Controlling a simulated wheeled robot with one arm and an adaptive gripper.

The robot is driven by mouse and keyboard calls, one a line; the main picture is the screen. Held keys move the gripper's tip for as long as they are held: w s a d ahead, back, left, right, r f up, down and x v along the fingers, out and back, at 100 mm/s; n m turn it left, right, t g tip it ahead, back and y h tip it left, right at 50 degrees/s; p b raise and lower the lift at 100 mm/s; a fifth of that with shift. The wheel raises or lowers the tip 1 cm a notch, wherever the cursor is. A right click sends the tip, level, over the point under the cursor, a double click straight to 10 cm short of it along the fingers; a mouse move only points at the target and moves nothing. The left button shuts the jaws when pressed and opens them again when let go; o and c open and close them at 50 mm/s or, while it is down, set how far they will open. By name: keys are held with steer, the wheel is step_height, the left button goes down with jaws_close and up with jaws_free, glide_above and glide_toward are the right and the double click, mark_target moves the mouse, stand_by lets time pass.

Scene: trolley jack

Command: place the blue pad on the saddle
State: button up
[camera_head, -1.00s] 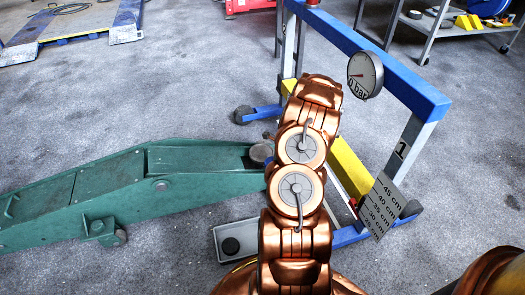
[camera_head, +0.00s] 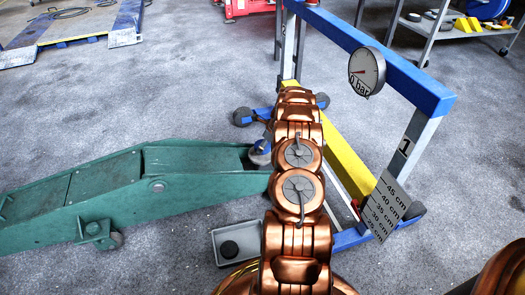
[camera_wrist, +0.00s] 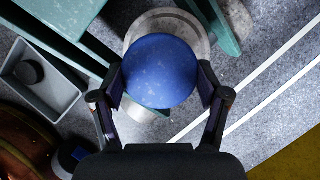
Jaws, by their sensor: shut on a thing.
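The blue pad (camera_wrist: 160,72) is a round disc held between the two fingers of my gripper (camera_wrist: 160,85) in the wrist view. The saddle (camera_wrist: 166,20) is a grey round plate behind the pad. The pad covers much of it, and its rim shows mostly beyond the pad's top side, so the two are not centred in this view. I cannot tell whether they touch. In the head view the saddle end of the green trolley jack (camera_head: 110,190) is at my arm's left side, and my arm hides most of the gripper.
A grey tray (camera_head: 222,259) with a dark round pad (camera_head: 229,249) lies on the floor near the jack; it also shows in the wrist view (camera_wrist: 60,103). A blue and yellow press frame (camera_head: 415,85) with a gauge (camera_head: 366,71) stands close to the right of my arm.

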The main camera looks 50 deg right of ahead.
steer(key=shift+w+d+f, duration=0.1)
steer(key=shift+w+d, duration=0.15)
steer(key=shift+w, duration=0.2)
steer(key=shift+w+d+f, duration=0.1)
steer(key=shift+w, duration=0.05)
steer(key=shift+f+b, duration=1.05)
steer(key=shift+f, duration=0.55)
steer(key=shift+f, duration=0.1)
steer(key=o, duration=1.3)
